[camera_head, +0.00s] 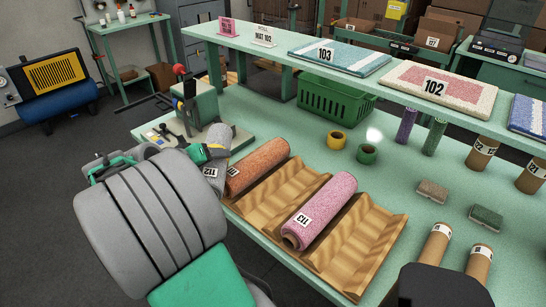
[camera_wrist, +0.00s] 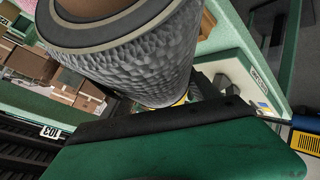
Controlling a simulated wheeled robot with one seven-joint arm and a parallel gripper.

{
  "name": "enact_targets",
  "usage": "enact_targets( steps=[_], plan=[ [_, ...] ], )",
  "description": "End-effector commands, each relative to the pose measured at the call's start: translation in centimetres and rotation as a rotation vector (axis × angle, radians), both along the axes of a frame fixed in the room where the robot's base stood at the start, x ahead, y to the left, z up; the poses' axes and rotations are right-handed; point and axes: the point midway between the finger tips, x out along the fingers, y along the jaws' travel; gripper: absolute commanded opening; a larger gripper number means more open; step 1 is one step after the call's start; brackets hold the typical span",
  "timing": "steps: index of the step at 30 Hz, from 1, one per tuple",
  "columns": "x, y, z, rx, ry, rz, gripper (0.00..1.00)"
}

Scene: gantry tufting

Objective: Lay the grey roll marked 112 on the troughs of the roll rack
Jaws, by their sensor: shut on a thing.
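The grey roll (camera_head: 219,138) is at the left end of the roll rack, left of an orange roll. Its white label (camera_head: 210,172) is partly covered, so the number is hard to read. My gripper (camera_head: 208,154) is shut on the grey roll; my arm hides part of it. In the wrist view the grey roll (camera_wrist: 150,55), with its brown core end, fills the upper middle. The wooden roll rack (camera_head: 272,203) lies on the green table. The orange roll (camera_head: 258,168) lies in its left part, and a pink roll (camera_head: 321,210) lies further right.
Bare troughs show between the orange and pink rolls and right of the pink one. A small green machine (camera_head: 200,105) stands behind the grey roll. Yellow (camera_head: 336,139) and green (camera_head: 367,153) tape rolls lie behind the rack. A raised shelf (camera_head: 280,55) runs along the back.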

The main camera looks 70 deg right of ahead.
Motion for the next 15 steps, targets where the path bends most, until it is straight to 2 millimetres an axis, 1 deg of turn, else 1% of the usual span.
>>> enact_targets(
  steps=[1, 2, 3, 5, 6, 8, 9, 12, 15],
  plan=[
    [-2.3, -1.3, 0.3, 0.003, -0.013, -0.088, 0.11],
    [-3.7, -1.9, 0.4, 0.004, -0.021, -0.138, 0.11],
    [-5.5, -2.6, 0.6, 0.007, -0.034, -0.207, 0.11],
    [-8.2, -3.5, 0.8, 0.008, -0.050, -0.311, 0.11],
    [-10.1, -4.1, 0.9, 0.008, -0.063, -0.381, 0.11],
    [-12.8, -4.7, 1.1, 0.006, -0.083, -0.483, 0.11],
    [-14.5, -4.9, 1.2, 0.007, -0.093, -0.547, 0.11],
    [-17.9, -5.2, 1.4, 0.001, -0.120, -0.674, 0.11],
    [-19.4, -5.2, 1.4, -0.001, -0.132, -0.737, 0.11]
  ],
)
